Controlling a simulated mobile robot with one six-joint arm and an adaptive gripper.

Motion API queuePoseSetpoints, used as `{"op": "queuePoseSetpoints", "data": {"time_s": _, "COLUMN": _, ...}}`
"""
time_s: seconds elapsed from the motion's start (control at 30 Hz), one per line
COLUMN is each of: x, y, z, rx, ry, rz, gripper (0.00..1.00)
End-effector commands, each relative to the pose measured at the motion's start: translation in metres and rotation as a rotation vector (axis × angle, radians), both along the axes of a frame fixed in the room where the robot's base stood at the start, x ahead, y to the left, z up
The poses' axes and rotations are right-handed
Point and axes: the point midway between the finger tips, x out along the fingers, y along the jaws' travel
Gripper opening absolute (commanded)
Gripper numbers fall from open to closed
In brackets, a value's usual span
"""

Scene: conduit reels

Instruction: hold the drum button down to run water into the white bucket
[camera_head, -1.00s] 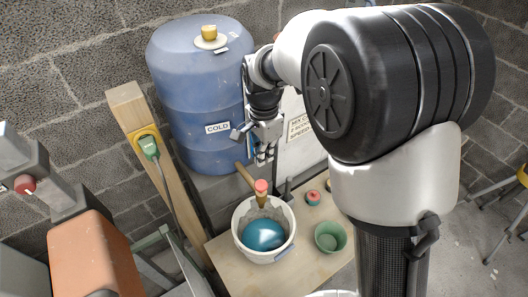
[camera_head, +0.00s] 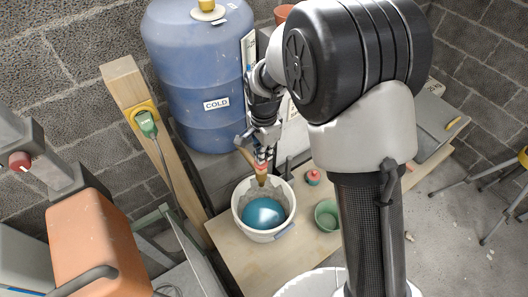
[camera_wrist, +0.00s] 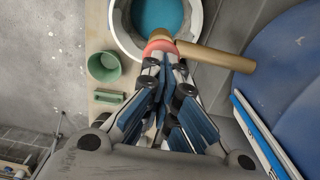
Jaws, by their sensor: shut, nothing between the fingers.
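The blue drum (camera_head: 205,75) with a COLD label stands behind the bench. A brown tap pipe (camera_wrist: 215,56) runs from it out over the white bucket (camera_head: 241,214), with a pink-red button (camera_wrist: 160,47) on top of its outer end. My gripper (camera_head: 262,163) is shut and empty, pointing down at the button. Its fingertips overlap the button in both views and look to be on or right above it; how far the button is pressed cannot be told. The bucket stands under the spout and holds a blue, water-like surface (camera_head: 263,213). No stream can be made out.
A green pot (camera_head: 327,214) and a small red-topped item (camera_head: 313,178) stand right of the bucket on the wooden board (camera_head: 232,262). A leaning wooden post (camera_head: 122,85) with a green handle (camera_head: 147,124) is at the left. A yellow stool (camera_head: 523,157) is at the right.

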Motion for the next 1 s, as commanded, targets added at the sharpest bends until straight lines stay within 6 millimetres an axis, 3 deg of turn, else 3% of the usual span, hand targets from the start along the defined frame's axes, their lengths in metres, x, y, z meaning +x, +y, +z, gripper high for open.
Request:
{"op": "queuePoseSetpoints", "data": {"time_s": 0.2, "x": 0.000, "y": 0.000, "z": -0.022, "rx": -0.001, "ry": 0.001, "rz": 0.000, "gripper": 0.00}}
{"op": "queuePoseSetpoints", "data": {"time_s": 1.0, "x": -0.001, "y": 0.000, "z": -0.021, "rx": -0.002, "ry": 0.004, "rz": 0.000, "gripper": 0.00}}
